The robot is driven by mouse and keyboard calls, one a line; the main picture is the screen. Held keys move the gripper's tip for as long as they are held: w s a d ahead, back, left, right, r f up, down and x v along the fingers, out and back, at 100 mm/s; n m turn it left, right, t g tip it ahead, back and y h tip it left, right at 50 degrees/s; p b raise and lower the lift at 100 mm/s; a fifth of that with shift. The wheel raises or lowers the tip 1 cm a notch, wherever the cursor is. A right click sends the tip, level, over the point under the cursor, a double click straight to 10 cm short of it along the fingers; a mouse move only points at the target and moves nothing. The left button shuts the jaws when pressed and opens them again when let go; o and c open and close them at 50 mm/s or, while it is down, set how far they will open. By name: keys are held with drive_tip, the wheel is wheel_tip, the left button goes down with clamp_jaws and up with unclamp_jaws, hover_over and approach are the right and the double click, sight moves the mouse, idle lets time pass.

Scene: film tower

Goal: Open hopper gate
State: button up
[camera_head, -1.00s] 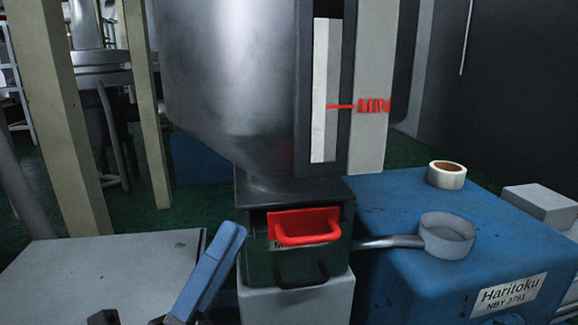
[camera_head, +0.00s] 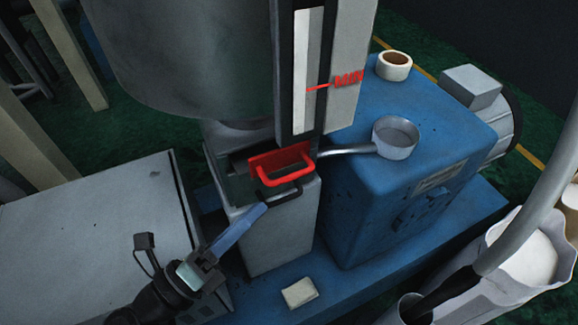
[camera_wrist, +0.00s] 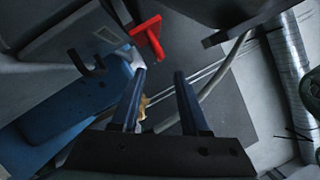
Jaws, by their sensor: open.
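The hopper gate's red handle (camera_head: 285,164) sticks out from the front of the dark box under the grey hopper (camera_head: 190,55). It also shows in the wrist view (camera_wrist: 147,36), beyond the left fingertip. A dark lower handle (camera_head: 279,196) sits just below the red one; in the wrist view it is at the left (camera_wrist: 86,66). My gripper (camera_head: 264,208) points up and right, its blue fingertips close below the lower handle in the head view. In the wrist view my gripper (camera_wrist: 160,74) is open with nothing held; the red handle is outside the jaws. Contact with the lower handle cannot be told.
A scoop (camera_head: 394,138) and a tape roll (camera_head: 394,66) rest on the blue machine (camera_head: 410,215) at right. A grey-topped table (camera_head: 90,230) stands left. A pale block (camera_head: 299,292) lies on the blue base. A white sack (camera_head: 525,260) stands lower right.

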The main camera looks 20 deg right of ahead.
sight(290, 175)
drive_tip(key=p+x, duration=0.1)
drive_tip(key=x, duration=0.8)
drive_tip(key=shift+d, duration=0.1)
clamp_jaws()
idle(1.1)
